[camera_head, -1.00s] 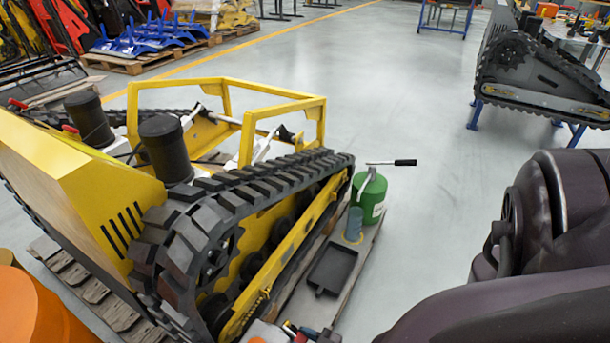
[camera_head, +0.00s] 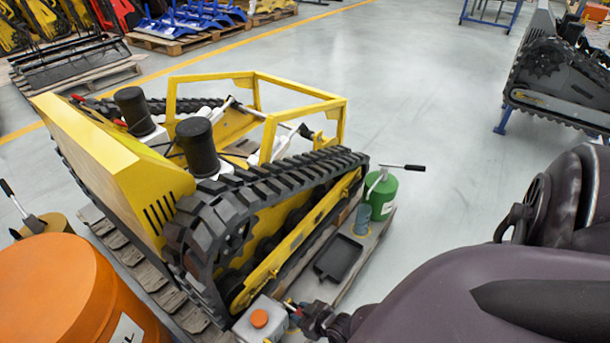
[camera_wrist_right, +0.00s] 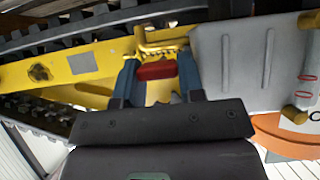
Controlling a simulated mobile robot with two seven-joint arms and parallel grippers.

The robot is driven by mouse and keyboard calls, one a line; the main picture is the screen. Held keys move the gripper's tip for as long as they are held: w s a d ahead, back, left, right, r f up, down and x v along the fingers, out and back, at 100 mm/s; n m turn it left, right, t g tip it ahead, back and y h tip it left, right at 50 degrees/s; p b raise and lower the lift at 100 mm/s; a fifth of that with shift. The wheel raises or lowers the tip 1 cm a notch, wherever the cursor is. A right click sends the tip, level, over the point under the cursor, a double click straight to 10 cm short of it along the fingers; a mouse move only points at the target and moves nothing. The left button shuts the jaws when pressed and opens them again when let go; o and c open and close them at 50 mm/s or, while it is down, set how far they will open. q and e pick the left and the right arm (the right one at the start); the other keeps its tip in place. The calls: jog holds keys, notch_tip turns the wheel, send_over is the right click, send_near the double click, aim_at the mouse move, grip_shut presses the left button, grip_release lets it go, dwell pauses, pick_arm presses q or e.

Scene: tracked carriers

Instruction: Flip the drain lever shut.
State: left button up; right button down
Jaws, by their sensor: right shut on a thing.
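The drain lever has a red handle (camera_wrist_right: 157,71) on the yellow side of the tracked carrier (camera_head: 105,150). In the right wrist view the handle lies between the two blue-grey fingers of my right gripper (camera_wrist_right: 158,68), which is shut on it. A yellow bracket with a spring-like rod (camera_wrist_right: 165,47) is just behind the handle. In the head view my right gripper (camera_head: 302,312) is small and dark at the bottom, low beside the track, and the lever is mostly hidden there. My left gripper is not in view.
A grey canister with an orange cap (camera_head: 259,318) stands close to my right gripper. A black tray (camera_head: 338,258), a blue-grey cup (camera_head: 362,218) and a green can (camera_head: 381,194) sit along the track. An orange drum (camera_head: 70,290) is at lower left. Open floor (camera_head: 440,110) lies beyond.

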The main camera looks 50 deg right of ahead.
dwell(0.4)
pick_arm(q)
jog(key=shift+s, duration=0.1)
pick_arm(e)
jog(key=c, duration=1)
grip_release()
jog(key=shift+s+r, duration=0.15)
jog(key=shift+r, duration=0.05)
pick_arm(q)
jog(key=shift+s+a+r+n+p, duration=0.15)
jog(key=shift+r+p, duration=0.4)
jog(key=shift+p, duration=0.55)
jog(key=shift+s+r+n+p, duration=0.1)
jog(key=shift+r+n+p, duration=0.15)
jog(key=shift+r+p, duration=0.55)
pick_arm(e)
jog(key=v, duration=1)
jog(key=shift+s, duration=0.15)
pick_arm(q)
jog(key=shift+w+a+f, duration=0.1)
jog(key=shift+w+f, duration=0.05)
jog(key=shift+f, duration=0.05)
pick_arm(e)
jog(key=shift+r, duration=0.1)
